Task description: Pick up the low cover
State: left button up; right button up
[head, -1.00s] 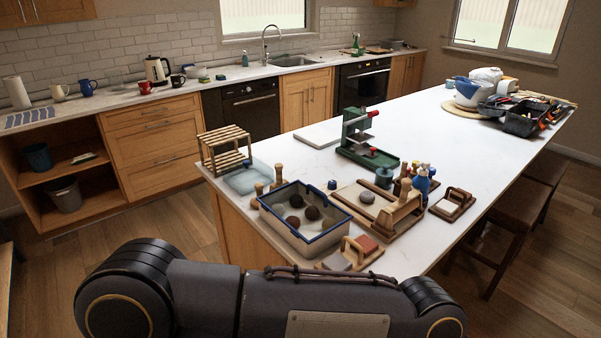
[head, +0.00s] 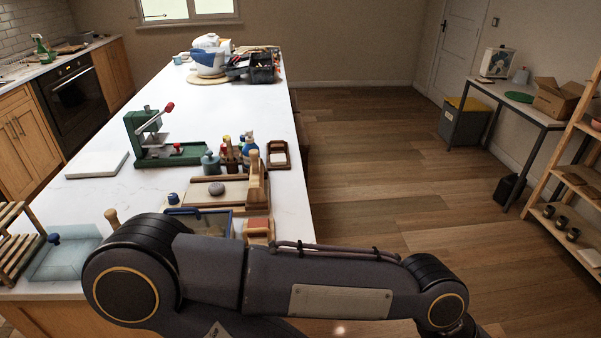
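A low, see-through pale blue cover (head: 68,262) with a dark blue knob lies at the near left corner of the white island top. I take this to be the low cover. One of my dark arms crosses the bottom of the head view and hides part of the blue-rimmed tub (head: 222,212). Neither of my grippers shows in this view.
A wooden slatted rack (head: 14,250) stands left of the cover. A green press (head: 165,148), a white slab (head: 97,164), bottles (head: 247,148) and a wooden board (head: 207,193) stand beyond it on the island (head: 215,105). The wooden floor right of the island is open.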

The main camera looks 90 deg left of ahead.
aim_at(60, 253)
jog(key=k+z, duration=0.4)
jog(key=k+l+z, duration=0.1)
jog(key=k+z, duration=0.15)
jog(key=z, duration=0.15)
jog(key=k+u, duration=0.1)
jog(key=u, duration=0.25)
jog(key=k+j+u, duration=0.1)
jog(key=u, duration=0.9)
jog(key=j+u, duration=0.15)
jog(key=u, duration=1.9)
jog(key=i+u, duration=0.1)
jog(key=u, duration=1.25)
jog(key=i+u, duration=0.1)
jog(key=u, duration=1.25)
jog(key=i+l, duration=0.05)
jog(key=l, duration=0.05)
